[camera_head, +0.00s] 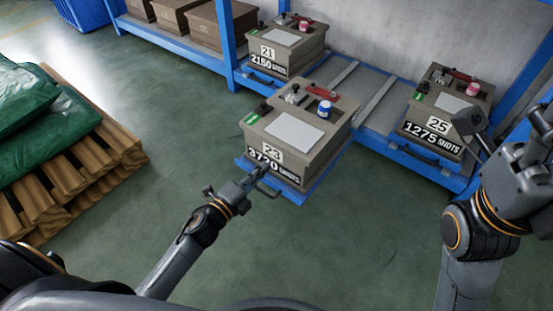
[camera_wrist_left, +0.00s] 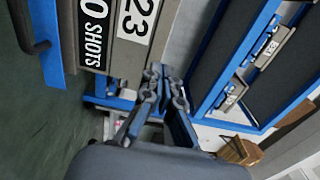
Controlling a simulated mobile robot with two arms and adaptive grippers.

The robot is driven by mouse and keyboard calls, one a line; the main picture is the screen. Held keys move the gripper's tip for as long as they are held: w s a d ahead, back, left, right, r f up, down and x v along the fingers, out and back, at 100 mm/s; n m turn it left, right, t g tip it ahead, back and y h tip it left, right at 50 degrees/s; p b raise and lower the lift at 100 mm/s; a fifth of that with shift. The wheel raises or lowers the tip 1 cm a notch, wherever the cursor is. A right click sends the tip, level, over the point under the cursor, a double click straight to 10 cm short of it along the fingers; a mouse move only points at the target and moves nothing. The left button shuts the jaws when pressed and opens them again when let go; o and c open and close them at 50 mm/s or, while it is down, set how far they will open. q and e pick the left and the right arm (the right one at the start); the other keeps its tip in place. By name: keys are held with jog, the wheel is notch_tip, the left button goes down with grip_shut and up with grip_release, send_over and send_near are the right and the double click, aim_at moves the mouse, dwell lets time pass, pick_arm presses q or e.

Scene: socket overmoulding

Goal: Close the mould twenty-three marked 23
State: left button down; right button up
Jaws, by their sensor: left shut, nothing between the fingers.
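Mould 23 (camera_head: 313,150) is a grey-brown box with a "23" label and "3720 SHOTS" on its front. It sits on a blue-edged tray (camera_head: 318,188) that juts out of the rack past its neighbours. A white sheet and small fittings lie on its top. A dark bar handle (camera_head: 268,190) sticks out at the tray's front. My left gripper (camera_head: 258,177) is shut and empty, close to the mould's front left and the handle; contact is unclear. In the left wrist view its fingertips (camera_wrist_left: 164,76) are beside the mould's labelled face (camera_wrist_left: 115,40). My right gripper (camera_head: 468,122) is at the right, its fingers unclear.
Mould 21 (camera_head: 280,60) stands behind to the left and mould 25 (camera_head: 422,118) to the right, both on the blue rack (camera_head: 228,45). Brown boxes (camera_head: 220,30) are at the back left. A pallet (camera_head: 115,148) with green sacks (camera_head: 50,125) stands left. The floor in front is clear.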

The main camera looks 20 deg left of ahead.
aim_at(282, 149)
pick_arm(q)
jog(key=b+x, duration=0.1)
jog(key=x, duration=0.4)
jog(key=shift+w+d+f+b, duration=0.1)
jog(key=shift+w+b, duration=0.25)
jog(key=shift+b, duration=0.05)
jog(key=shift+w+d, duration=0.15)
jog(key=shift+w, duration=0.3)
